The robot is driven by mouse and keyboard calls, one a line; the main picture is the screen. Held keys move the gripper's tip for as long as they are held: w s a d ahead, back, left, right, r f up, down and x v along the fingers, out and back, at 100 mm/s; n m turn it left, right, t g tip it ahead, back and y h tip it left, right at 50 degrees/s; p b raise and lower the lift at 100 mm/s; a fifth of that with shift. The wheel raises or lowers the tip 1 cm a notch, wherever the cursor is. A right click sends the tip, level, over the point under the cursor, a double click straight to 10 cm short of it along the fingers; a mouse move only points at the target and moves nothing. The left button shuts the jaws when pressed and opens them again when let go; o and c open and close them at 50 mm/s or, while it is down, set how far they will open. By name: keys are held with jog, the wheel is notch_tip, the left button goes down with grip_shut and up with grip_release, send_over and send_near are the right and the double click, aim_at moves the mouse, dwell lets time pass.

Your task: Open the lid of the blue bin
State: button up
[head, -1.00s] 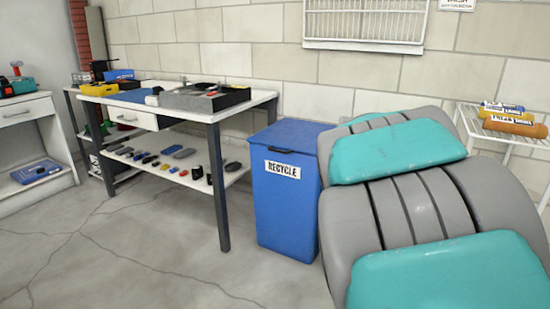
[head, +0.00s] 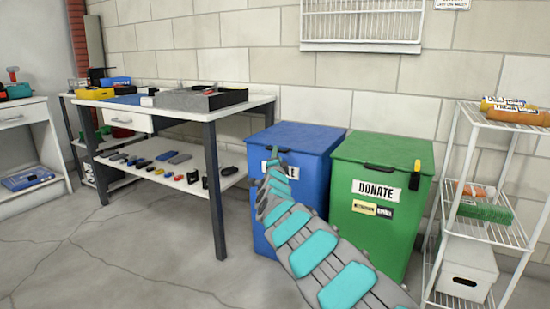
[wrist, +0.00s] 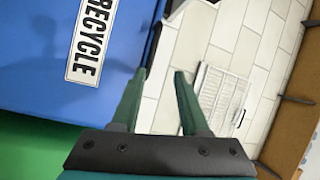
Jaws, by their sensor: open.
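The blue bin (head: 316,185) stands on the floor between the workbench and a green bin. Its flat lid (head: 300,136) is shut. My gripper (head: 274,152) is at the top front edge of the blue bin and hides part of its RECYCLE label. In the wrist view, the bin's blue front (wrist: 40,60) and label (wrist: 88,42) fill the upper left. There my gripper (wrist: 159,72) is open, with its left fingertip close to a dark strip along the lid's edge. I cannot tell whether it touches. Nothing is held between the fingers.
The green DONATE bin (head: 406,240) stands close on the right with its lid shut. A workbench (head: 262,101) with tools is on the left. A white wire rack (head: 470,235) is at the far right. The wall is behind; open floor (head: 120,250) lies at front left.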

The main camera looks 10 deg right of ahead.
jog(key=shift+w+d+f+m+h, duration=0.15)
jog(key=shift+w+m, duration=0.3)
jog(key=shift+w, duration=0.85)
jog(key=shift+w+f+m+h, duration=0.1)
jog(key=shift+w+m, duration=0.4)
jog(key=shift+w, duration=0.75)
jog(key=shift+w+d+f+m+h, duration=0.15)
jog(key=shift+w+m, duration=0.3)
jog(key=shift+w, duration=0.85)
jog(key=shift+a, duration=0.1)
grip_shut()
